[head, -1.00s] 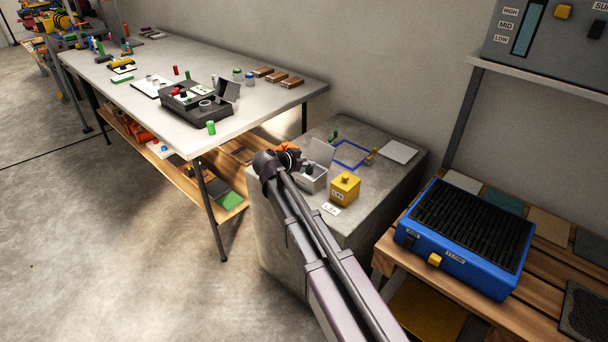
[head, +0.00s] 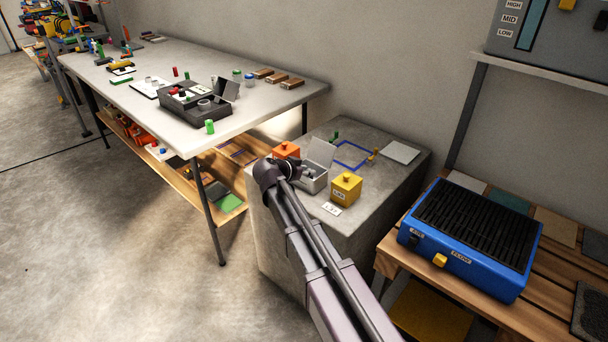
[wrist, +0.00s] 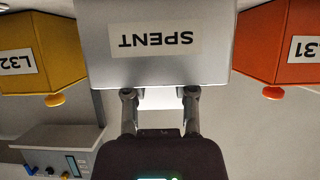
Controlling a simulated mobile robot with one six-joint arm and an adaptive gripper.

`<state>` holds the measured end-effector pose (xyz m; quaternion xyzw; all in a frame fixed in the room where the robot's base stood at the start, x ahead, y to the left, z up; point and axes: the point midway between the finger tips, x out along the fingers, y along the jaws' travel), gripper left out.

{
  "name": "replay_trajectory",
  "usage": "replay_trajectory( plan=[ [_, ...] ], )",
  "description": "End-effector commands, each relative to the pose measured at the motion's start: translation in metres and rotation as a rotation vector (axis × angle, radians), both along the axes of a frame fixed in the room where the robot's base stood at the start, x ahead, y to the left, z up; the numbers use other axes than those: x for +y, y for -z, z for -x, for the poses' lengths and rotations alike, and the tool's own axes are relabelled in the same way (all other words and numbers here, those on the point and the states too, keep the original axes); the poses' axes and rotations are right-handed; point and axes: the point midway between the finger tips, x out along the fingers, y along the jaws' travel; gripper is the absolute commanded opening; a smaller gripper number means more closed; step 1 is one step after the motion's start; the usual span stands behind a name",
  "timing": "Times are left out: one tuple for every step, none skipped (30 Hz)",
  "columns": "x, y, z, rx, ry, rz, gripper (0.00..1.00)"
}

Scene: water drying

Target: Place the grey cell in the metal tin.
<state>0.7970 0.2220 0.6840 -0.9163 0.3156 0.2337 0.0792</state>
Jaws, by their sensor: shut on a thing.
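The metal tin (head: 312,184) stands on the concrete block with its lid (head: 321,152) raised. In the wrist view it shows upside down, labelled SPENT (wrist: 158,65). My gripper (head: 290,164) is at the tin's left end in the head view; the fingertips (wrist: 160,95) line up with the tin's rim in the wrist view. They are held apart on a pale block (wrist: 160,100), which looks like the grey cell, mostly hidden by my gripper. A small dark thing (head: 308,173) shows at the tin's opening; I cannot tell what it is.
A yellow box (head: 346,187) labelled L32 stands right of the tin, and an orange box (head: 286,150) labelled L31 is close behind my gripper. A blue frame (head: 352,154) and a white plate (head: 400,152) lie farther back. A blue machine (head: 465,240) is at right.

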Motion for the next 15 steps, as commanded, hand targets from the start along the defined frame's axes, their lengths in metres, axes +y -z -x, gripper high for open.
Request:
replay_trajectory(
  plan=[
    [-0.0001, 0.0, -0.0001, 0.0, 0.0, 0.0, 0.0],
    [-0.0001, -0.0002, 0.0, 0.0, 0.0, 0.0, 0.0],
    [-0.0001, -0.0004, 0.0, 0.0, 0.0, 0.0, 0.0],
    [-0.0001, -0.0004, 0.0, 0.0, 0.0, 0.0, 0.0],
    [-0.0002, -0.0005, -0.0001, 0.0, 0.0, 0.0, 0.0],
    [-0.0002, -0.0005, -0.0001, 0.0, 0.0, 0.0, 0.0],
    [-0.0002, -0.0005, -0.0001, 0.0, 0.0, 0.0, 0.0],
    [-0.0002, -0.0003, -0.0001, 0.0, 0.0, 0.0, 0.0],
    [-0.0002, 0.0005, -0.0001, 0.0, 0.0, 0.0, 0.0],
    [-0.0003, 0.0013, 0.0, 0.0, 0.0, 0.0, 0.0],
    [-0.0002, 0.0024, -0.0001, 0.0, 0.0, 0.0, 0.0],
    [-0.0002, 0.0034, -0.0001, 0.0, 0.0, 0.0, 0.0],
    [-0.0002, 0.004, -0.0001, 0.0, 0.0, 0.0, 0.0],
    [-0.0002, 0.0027, -0.0001, 0.0, 0.0, 0.0, 0.44],
    [-0.0002, 0.0025, 0.0, 0.0, 0.0, 0.0, 0.56]
  ],
)
